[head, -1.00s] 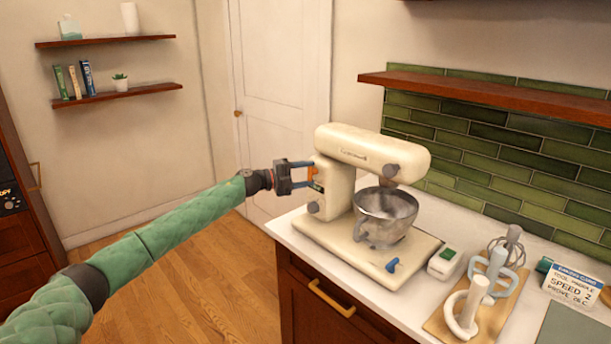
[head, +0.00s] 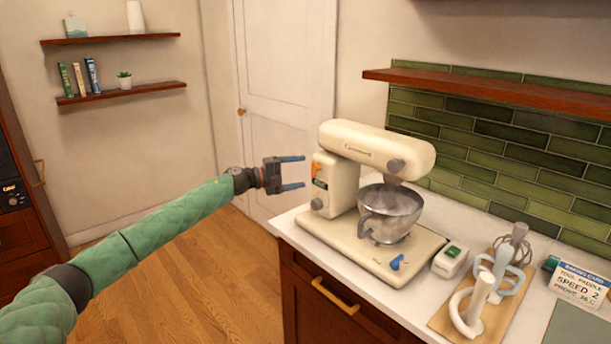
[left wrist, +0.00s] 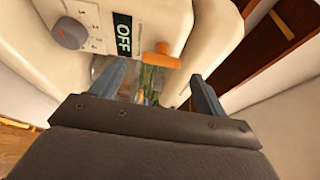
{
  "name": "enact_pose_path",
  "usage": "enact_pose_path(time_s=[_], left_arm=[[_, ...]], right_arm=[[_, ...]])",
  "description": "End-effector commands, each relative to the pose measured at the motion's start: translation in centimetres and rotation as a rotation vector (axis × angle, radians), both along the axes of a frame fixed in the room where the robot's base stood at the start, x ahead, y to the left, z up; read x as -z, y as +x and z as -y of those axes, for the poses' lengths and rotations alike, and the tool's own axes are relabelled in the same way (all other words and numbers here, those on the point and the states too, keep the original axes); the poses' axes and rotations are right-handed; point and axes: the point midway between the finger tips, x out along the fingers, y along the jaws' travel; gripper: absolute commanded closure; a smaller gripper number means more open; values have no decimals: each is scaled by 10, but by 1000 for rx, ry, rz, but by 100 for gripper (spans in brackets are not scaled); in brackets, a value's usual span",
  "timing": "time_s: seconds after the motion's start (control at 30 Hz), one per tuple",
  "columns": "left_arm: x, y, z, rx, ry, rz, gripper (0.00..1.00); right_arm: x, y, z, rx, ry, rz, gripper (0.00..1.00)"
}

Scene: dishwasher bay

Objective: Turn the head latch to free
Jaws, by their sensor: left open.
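The cream stand mixer (head: 340,185) stands on the counter with its head level over a metal bowl (head: 388,215). The small orange lever (head: 316,170), which looks like the head latch, is on the side of its column. In the left wrist view the orange lever (left wrist: 160,56) sits beside a dark display reading OFF (left wrist: 122,35). My left gripper (head: 303,172) is open and empty, just left of the column, its fingers pointing at the lever. The lever shows ahead between the fingers, apparently apart from them. My right gripper is not in view.
A grey knob (head: 317,203) is low on the column. A small box with a green top (head: 451,258), attachments on a wooden board (head: 447,318) and a baking card (head: 578,285) stand to the right. A shelf (head: 480,92) hangs above.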

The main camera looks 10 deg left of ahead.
Motion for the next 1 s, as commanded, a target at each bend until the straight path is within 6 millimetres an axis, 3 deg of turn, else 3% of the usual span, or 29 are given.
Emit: enact_pose_path(time_s=[0.33,0.83,1.0], left_arm=[[0,-16,-27,2,1,2,25],[-1,-17,-30,-3,5,13,25],[-8,3,-43,-125,-13,55,25]], right_arm=[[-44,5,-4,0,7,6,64],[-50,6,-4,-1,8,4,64],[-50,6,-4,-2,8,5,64]])
